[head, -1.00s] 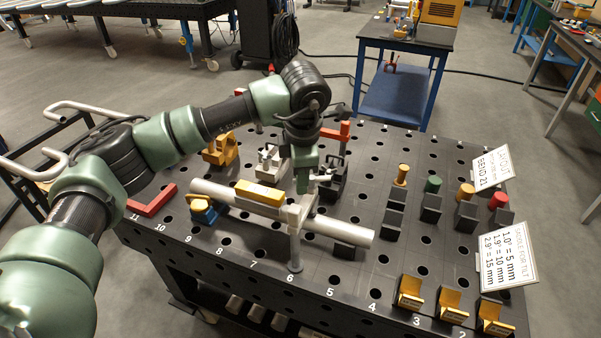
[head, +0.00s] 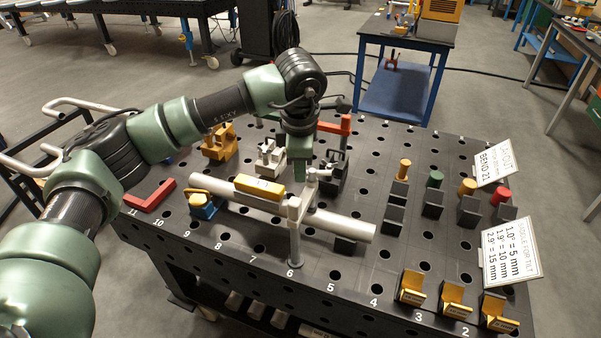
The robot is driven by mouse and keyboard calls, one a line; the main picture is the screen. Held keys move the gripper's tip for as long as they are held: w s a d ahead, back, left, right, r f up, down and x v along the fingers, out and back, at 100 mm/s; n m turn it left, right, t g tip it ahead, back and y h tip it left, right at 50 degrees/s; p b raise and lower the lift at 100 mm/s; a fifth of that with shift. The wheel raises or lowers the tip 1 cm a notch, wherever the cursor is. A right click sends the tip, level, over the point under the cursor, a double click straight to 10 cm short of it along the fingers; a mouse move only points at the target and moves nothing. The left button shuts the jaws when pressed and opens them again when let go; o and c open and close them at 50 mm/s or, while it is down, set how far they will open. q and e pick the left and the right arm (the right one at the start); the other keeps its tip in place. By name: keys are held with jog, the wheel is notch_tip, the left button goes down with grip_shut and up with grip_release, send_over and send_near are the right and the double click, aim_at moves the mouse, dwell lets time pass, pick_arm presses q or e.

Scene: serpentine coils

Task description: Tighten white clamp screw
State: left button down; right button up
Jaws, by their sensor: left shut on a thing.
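The white clamp (head: 294,238) stands upright at the front middle of the black table, by the number 6. Its arm reaches over a long light-grey tube (head: 340,223) that lies across the table. A yellow block (head: 259,187) sits on the tube left of the clamp. My left gripper (head: 300,179) points down at the clamp's top from behind. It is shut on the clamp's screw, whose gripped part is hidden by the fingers. A small light handle end (head: 321,172) shows to the right of the fingers. My right gripper is not in view.
A grey clamp (head: 270,158), a yellow piece (head: 219,142) and a red bar (head: 338,126) stand behind. Black blocks with coloured pins and two white signs (head: 511,252) fill the right.

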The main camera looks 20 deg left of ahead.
pick_arm(q)
jog(key=shift+w+a+f+m+b, duration=0.1)
jog(key=shift+w+m+b, duration=0.15)
jog(key=shift+m+b, duration=0.55)
jog(key=shift+w+d+r+m+g+h+b, duration=0.15)
jog(key=shift+w+d+m+g+h, duration=0.35)
jog(key=shift+m, duration=2.9)
jog(key=shift+w+d+m+g+h+b, duration=0.2)
jog(key=shift+w+m+h, duration=0.35)
jog(key=shift+m, duration=2.85)
jog(key=shift+w+d+r+m+g+h+b, duration=0.1)
jog(key=shift+w+d+m+g+h, duration=0.35)
jog(key=shift+m, duration=2.95)
jog(key=shift+w, duration=0.15)
jog(key=c, duration=1.5)
grip_release()
